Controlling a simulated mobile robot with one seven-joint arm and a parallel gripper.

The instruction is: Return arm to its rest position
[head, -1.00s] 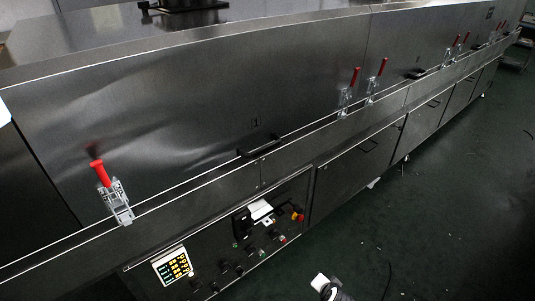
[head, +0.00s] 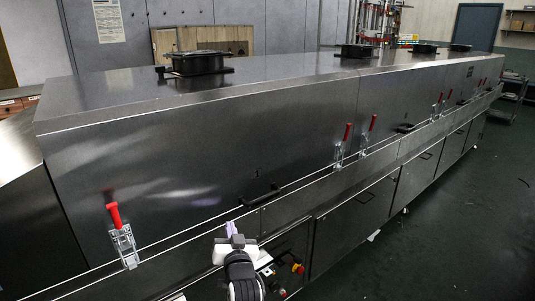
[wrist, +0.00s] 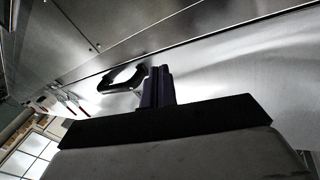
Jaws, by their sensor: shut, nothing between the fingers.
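My gripper (head: 231,229) is low in the middle of the head view, raised in front of the long steel tunnel dryer (head: 200,140). In the wrist view its two dark purple fingers (wrist: 158,86) are together with nothing between them. The black door handle (head: 262,196) is just right of and above the fingers in the head view. In the wrist view the handle (wrist: 122,78) is left of the fingers, and they look apart from it. The control panel is partly hidden behind my arm.
A red-handled toggle clamp (head: 122,235) is at the left of the dryer front. More red clamps (head: 340,145) line the front to the right. A red and yellow emergency stop (head: 298,268) shows beside my arm. Green floor (head: 450,230) is open at right.

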